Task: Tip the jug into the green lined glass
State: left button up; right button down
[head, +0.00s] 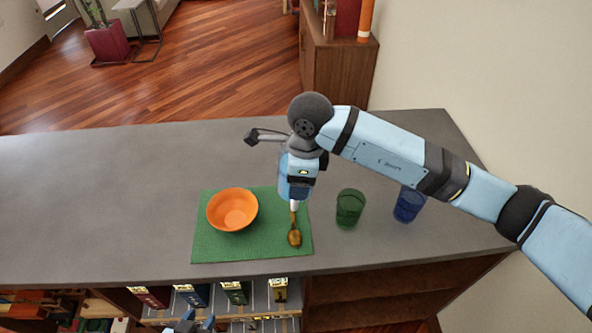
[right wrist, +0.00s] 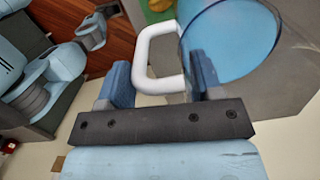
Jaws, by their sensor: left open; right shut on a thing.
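The green glass (head: 350,208) stands upright on the grey counter, right of the green mat; its lining is too small to make out. My right gripper (right wrist: 162,82) is shut on the white handle of the blue jug (right wrist: 232,38). In the head view the jug (head: 285,184) is mostly hidden by my wrist, over the mat's right edge and left of the green glass. I cannot tell its tilt or exact height. My left gripper (head: 190,322) shows only partly at the bottom edge, open and empty, below the counter's front edge.
A blue glass (head: 409,204) stands right of the green one. The counter's left part is clear.

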jog(key=d+f+y+b, duration=0.5)
jog(key=d+y, duration=0.1)
jog(key=y, duration=0.1)
jog(key=shift+s+d+f+t+y, duration=0.2)
jog(key=shift+s+f+t+y, duration=0.1)
jog(key=shift+f+t, duration=0.1)
dwell(0.4)
